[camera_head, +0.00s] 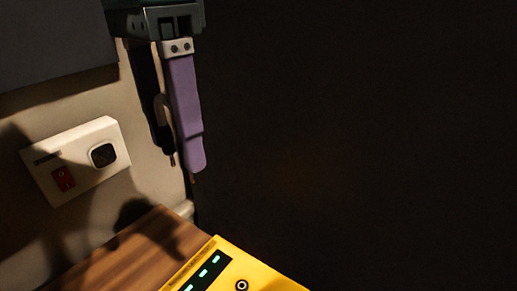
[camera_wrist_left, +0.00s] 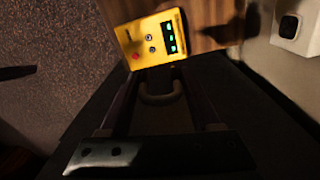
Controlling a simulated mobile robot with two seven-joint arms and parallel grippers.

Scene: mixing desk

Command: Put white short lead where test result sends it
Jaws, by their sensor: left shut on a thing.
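My left gripper (camera_head: 183,164) hangs from the top left in the head view, its fingers pointing down, one purple in the light and one dark behind. It is shut on a pale, curved piece that looks like the white short lead (camera_head: 161,108); the fingers hide most of it. In the left wrist view the lead (camera_wrist_left: 160,98) shows as a pale loop between the fingers. The yellow tester (camera_head: 257,271) sits below, apart from the gripper, with several green lights lit. In the left wrist view the tester (camera_wrist_left: 145,53) also shows a red button and round sockets. My right gripper is not in view.
A white wall box (camera_head: 82,169) with a red switch and a black socket is left of the gripper. The wooden desk (camera_head: 139,248) lies below it. A dark area fills the right of the head view. A grey panel (camera_head: 55,40) is at upper left.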

